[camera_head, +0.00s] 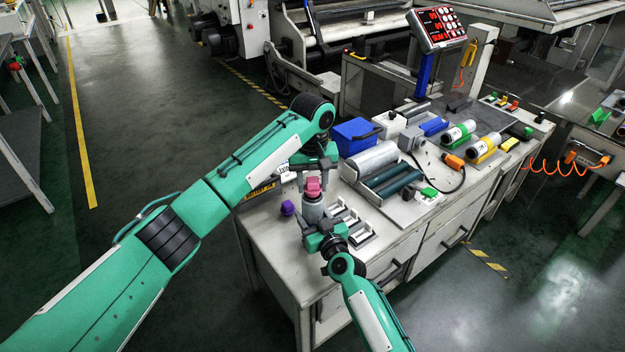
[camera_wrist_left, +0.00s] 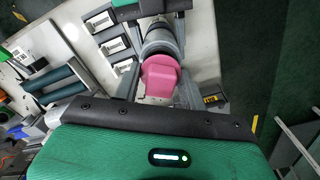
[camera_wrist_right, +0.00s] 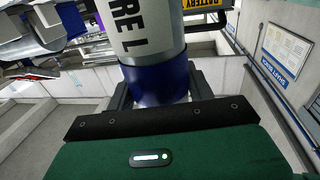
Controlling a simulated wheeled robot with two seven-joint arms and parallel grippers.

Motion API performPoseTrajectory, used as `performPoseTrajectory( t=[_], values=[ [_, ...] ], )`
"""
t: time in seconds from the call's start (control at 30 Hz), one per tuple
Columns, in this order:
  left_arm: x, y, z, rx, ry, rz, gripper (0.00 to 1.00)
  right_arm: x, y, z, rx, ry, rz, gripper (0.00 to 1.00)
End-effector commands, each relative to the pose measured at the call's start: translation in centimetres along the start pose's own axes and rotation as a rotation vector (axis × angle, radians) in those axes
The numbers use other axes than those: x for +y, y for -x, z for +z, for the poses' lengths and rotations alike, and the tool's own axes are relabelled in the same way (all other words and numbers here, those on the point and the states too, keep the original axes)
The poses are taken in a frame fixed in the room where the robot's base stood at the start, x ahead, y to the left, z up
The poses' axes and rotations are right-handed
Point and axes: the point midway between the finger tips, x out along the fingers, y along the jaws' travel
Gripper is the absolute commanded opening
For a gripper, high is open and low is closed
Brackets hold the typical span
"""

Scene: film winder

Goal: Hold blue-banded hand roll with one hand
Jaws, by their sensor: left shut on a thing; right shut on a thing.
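The blue-banded hand roll (camera_wrist_right: 150,40) has a pale body with dark lettering and a blue band (camera_wrist_right: 158,84). My right gripper (camera_wrist_right: 158,95) is shut on it at the blue band. In the head view the grey roll (camera_head: 313,211) stands between my two grippers, with a pink piece (camera_head: 313,187) at its upper end. My left gripper (camera_head: 314,178) comes from above and is shut on the pink piece, which also shows between its fingers in the left wrist view (camera_wrist_left: 160,78). My right gripper (camera_head: 322,228) is lower, toward the front. The blue band is hidden in the head view.
A purple piece (camera_head: 288,208) is on the workbench left of the roll. Small holders (camera_head: 350,222) are to its right. A roller unit (camera_head: 388,178), a blue bin (camera_head: 354,136) and green- and yellow-banded rolls (camera_head: 458,132) are farther back. The bench's left front is mostly clear.

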Motion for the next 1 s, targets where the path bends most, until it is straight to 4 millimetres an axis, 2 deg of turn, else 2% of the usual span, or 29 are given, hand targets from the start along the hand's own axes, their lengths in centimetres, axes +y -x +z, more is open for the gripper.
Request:
performPoseTrajectory(
  t=[0.43,1.0],
  values=[
    [0.0,-0.8,0.0,0.0,0.0,0.001,0.18,0.0,0.0,0.0,-0.001,0.0,0.0,0.31],
    [0.0,0.5,0.0,0.0,0.0,0.001,0.18,0.0,0.0,0.0,-0.001,0.0,0.0,0.31]
  ],
)
